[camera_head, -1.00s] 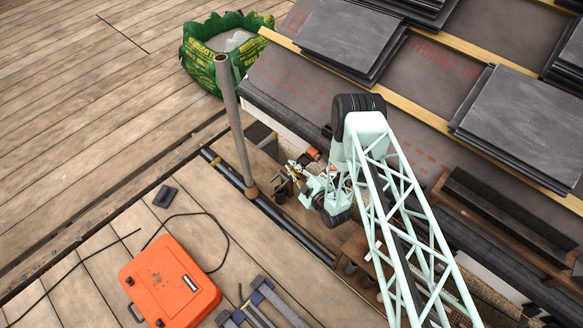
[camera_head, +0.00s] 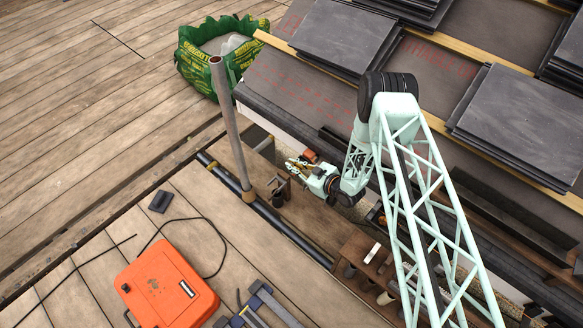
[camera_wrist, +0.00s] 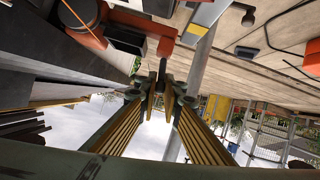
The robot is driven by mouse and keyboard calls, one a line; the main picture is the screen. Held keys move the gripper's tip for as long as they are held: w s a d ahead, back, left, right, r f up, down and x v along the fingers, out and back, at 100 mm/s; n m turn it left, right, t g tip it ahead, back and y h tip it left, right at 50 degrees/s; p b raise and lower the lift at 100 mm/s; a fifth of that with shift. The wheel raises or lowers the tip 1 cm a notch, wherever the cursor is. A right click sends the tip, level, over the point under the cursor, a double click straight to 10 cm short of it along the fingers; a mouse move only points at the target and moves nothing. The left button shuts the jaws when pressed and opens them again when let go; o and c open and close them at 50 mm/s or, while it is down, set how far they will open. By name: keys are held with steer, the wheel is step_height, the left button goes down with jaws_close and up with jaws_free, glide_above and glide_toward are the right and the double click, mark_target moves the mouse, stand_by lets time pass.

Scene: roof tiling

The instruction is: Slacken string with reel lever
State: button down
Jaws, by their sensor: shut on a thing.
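The orange-red reel (camera_head: 310,156) sits at the roof's lower edge, just beside my gripper (camera_head: 292,164), small in the head view. In the wrist view the reel (camera_wrist: 84,16) is at the upper left, and a red arm runs from it toward the fingertips. My gripper (camera_wrist: 160,88) has yellow ribbed fingers brought together at the tips. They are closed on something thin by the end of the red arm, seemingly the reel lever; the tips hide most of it.
A grey upright pole (camera_head: 230,125) stands left of my gripper. Dark slates (camera_head: 515,120) are stacked on the roof. A green bag (camera_head: 200,62) stands behind the pole. An orange case (camera_head: 165,288) and a black cable lie on the planks, with free deck around.

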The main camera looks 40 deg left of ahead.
steer(key=shift+w+m+g+b, duration=0.3)
steer(key=shift+m+g+b, duration=0.2)
steer(key=shift+m, duration=0.1)
stand_by(0.3)
steer(key=c, duration=2.7)
jaws_free()
steer(key=shift+c, duration=0.2)
steer(key=shift+d, duration=0.2)
steer(key=w+v, duration=0.1)
steer(key=v, duration=1)
steer(key=shift+s+d+r, duration=0.2)
steer(key=shift+s+d, duration=0.15)
steer(key=shift+s, duration=0.05)
